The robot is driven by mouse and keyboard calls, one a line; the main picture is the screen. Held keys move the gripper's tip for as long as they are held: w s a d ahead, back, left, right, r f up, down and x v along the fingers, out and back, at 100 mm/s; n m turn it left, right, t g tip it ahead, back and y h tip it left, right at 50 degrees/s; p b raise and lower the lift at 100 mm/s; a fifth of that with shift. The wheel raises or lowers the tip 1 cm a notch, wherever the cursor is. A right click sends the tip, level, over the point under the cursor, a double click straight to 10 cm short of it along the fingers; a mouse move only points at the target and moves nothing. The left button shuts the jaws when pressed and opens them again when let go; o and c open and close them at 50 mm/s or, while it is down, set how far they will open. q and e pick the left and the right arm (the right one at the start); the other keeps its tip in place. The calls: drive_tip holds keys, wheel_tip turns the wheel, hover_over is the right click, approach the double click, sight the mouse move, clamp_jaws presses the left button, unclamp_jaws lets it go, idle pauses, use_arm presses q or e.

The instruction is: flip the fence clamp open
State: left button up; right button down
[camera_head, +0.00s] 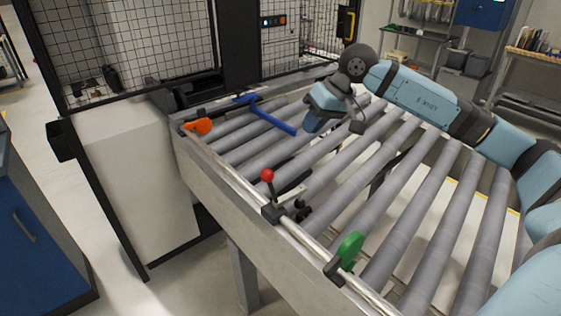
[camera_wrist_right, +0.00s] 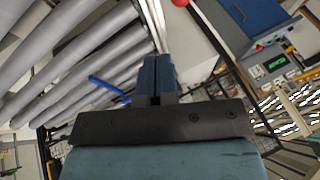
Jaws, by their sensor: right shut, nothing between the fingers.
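A black clamp (camera_head: 275,213) with a red ball-tipped lever (camera_head: 268,176) sits on the long metal rail at the conveyor's near-left side; the lever stands roughly upright. The red ball (camera_wrist_right: 180,2) also shows at the top edge of the right wrist view. My right gripper (camera_head: 312,127) is above the rollers, beyond the clamp and apart from it. In the right wrist view its two blue fingers (camera_wrist_right: 157,62) are together with nothing between them. My left gripper is not in view.
An orange part (camera_head: 202,126) and a green part (camera_head: 349,250) sit along the same rail (camera_head: 235,172), either side of the clamp. A blue bar (camera_head: 270,116) lies over the rollers (camera_head: 362,177) near the machine. Open space lies above the rollers.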

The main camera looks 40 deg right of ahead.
drive_tip(key=shift+d+r, duration=0.2)
drive_tip(key=shift+f, duration=0.1)
drive_tip(key=a+p+x, duration=0.2)
drive_tip(key=p+x, duration=0.1)
drive_tip(key=x, duration=1)
drive_tip(key=shift+s+r+p, duration=0.25)
drive_tip(key=shift+s+p, duration=0.1)
drive_tip(key=shift+s, duration=0.05)
drive_tip(key=shift+a, duration=0.2)
